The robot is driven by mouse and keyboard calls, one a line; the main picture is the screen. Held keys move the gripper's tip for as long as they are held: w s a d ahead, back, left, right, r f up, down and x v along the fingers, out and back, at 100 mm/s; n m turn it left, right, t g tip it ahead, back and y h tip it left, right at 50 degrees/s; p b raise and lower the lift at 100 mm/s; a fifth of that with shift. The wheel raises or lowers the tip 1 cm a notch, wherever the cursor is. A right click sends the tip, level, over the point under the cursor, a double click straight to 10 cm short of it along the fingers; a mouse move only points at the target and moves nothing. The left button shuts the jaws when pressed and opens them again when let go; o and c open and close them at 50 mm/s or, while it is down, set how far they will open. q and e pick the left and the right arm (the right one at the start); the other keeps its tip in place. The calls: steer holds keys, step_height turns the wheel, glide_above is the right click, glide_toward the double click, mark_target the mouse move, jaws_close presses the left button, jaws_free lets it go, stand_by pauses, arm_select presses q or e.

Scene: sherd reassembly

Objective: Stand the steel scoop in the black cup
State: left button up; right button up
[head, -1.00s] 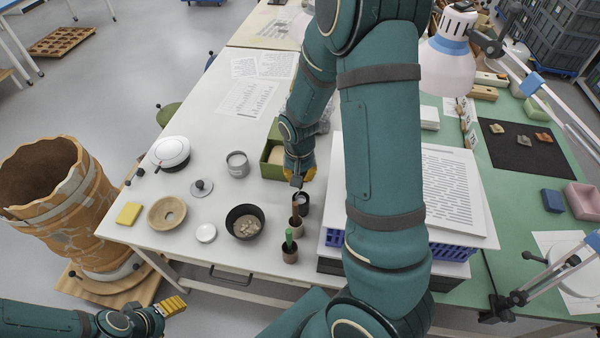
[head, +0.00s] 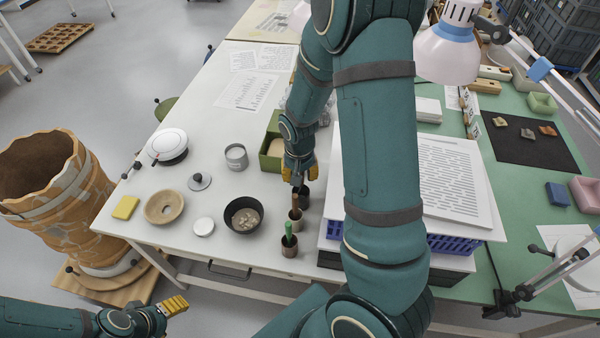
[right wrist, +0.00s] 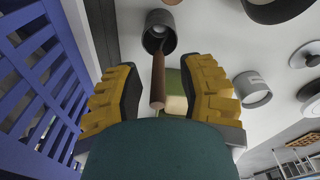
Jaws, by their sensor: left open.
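The black cup (head: 305,198) stands on the white table just below my right gripper (head: 300,174). In the right wrist view the dark cup (right wrist: 158,36) holds a tool with a brown wooden handle (right wrist: 158,80), which looks to be the scoop. A light grey patch shows inside the cup, perhaps its steel part. My right gripper also shows in that view (right wrist: 160,95); its yellow fingers are spread, one on each side of the handle, with gaps. My left gripper (head: 173,306) is open and empty at the lower left, off the table.
A cup with a brown-handled tool (head: 296,217) and a cup with a green-handled tool (head: 289,248) stand nearby. A black bowl (head: 243,231), a grey tin (head: 236,158) and a green box (head: 270,161) are close. A blue crate (right wrist: 38,65) flanks the gripper.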

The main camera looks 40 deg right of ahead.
step_height(320, 180, up, 12)
steer(key=shift+s+a, duration=0.35)
steer(key=shift+a, duration=0.05)
stand_by(0.3)
stand_by(0.6)
steer(key=s+a+f+n+y, duration=0.2)
steer(key=s+a+f, duration=0.1)
steer(key=a+f, duration=0.8)
steer(key=s+a+f+n+t+y, duration=0.1)
steer(key=s+a+f+n+y, duration=0.1)
steer(key=a+f, duration=0.9)
steer(key=shift+s+a+f+n+y, duration=0.35)
steer(key=shift+a+n, duration=0.35)
steer(key=shift+a, duration=0.4)
